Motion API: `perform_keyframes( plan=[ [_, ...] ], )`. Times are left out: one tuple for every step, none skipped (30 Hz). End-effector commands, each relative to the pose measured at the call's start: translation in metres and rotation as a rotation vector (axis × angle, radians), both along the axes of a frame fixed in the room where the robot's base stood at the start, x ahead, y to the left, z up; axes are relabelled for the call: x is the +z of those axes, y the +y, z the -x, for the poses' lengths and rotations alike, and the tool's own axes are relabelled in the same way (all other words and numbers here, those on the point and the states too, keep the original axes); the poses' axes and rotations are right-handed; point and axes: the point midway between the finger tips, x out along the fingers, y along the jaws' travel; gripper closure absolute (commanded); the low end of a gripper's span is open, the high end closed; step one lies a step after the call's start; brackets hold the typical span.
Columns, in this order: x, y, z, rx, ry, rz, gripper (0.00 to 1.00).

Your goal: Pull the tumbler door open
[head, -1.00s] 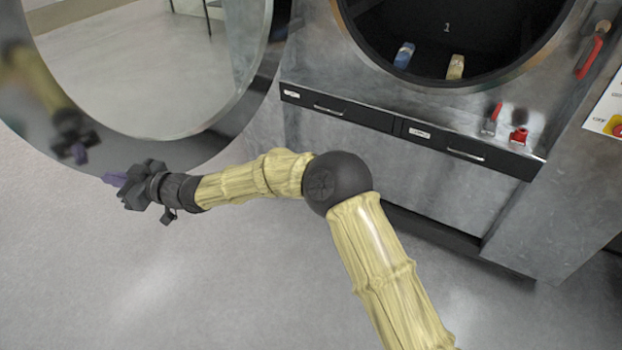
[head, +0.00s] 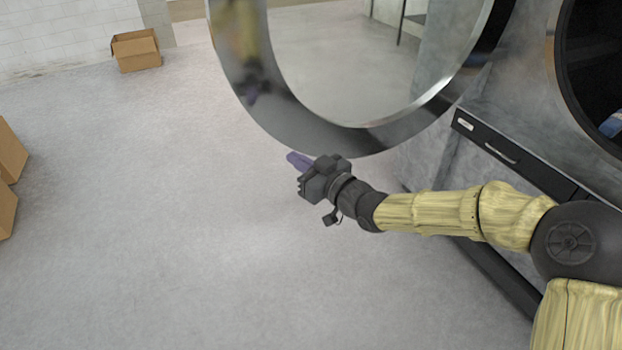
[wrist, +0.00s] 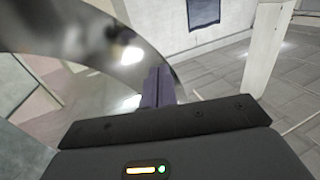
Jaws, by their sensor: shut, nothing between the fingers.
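The tumbler door (head: 395,138) is a round metal ring with a clear window. It stands swung open, out from the washer's front, at the top of the head view. The dark drum opening (head: 590,75) is at the right edge. My gripper (head: 297,160) is shut and empty, its purple fingers beside the lower left rim of the door. In the wrist view the purple fingers (wrist: 158,86) are together in front of the shiny door rim (wrist: 110,45). I cannot tell whether they touch the rim.
A black drawer strip (head: 515,155) runs along the washer front below the opening. A cardboard box (head: 137,52) stands on the floor at the far left, and more boxes (head: 8,165) are at the left edge. The grey floor (head: 170,220) between is clear.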

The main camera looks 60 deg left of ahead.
Motion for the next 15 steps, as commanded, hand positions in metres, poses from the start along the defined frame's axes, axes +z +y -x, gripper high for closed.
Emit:
perform_keyframes(
  plan=[
    [-0.002, -0.009, 0.002, 0.0, 0.0, 0.001, 1.0],
    [-0.001, -0.014, 0.002, -0.001, -0.001, 0.0, 1.0],
    [-0.001, -0.02, 0.002, -0.001, 0.0, 0.0, 1.0],
    [-0.001, -0.025, 0.003, -0.002, -0.001, 0.001, 1.0],
    [-0.001, -0.03, 0.003, -0.003, -0.001, 0.001, 1.0],
    [-0.001, -0.035, 0.003, -0.004, -0.001, 0.0, 1.0],
    [-0.001, -0.039, 0.003, -0.004, -0.001, 0.0, 1.0],
    [-0.001, -0.043, 0.003, -0.005, -0.001, 0.0, 1.0],
    [0.0, -0.046, 0.003, -0.007, -0.001, 0.0, 1.0],
    [0.0, -0.048, 0.003, -0.006, -0.001, 0.0, 1.0],
    [0.0, -0.05, 0.004, -0.007, 0.0, 0.0, 1.0],
    [0.0, -0.052, 0.004, -0.007, 0.0, -0.001, 1.0],
    [0.0, -0.052, 0.004, -0.007, 0.0, -0.001, 1.0],
    [0.0, -0.053, 0.004, -0.007, 0.0, -0.001, 1.0],
    [0.001, -0.053, 0.004, -0.007, 0.0, -0.001, 1.0]
  ],
)
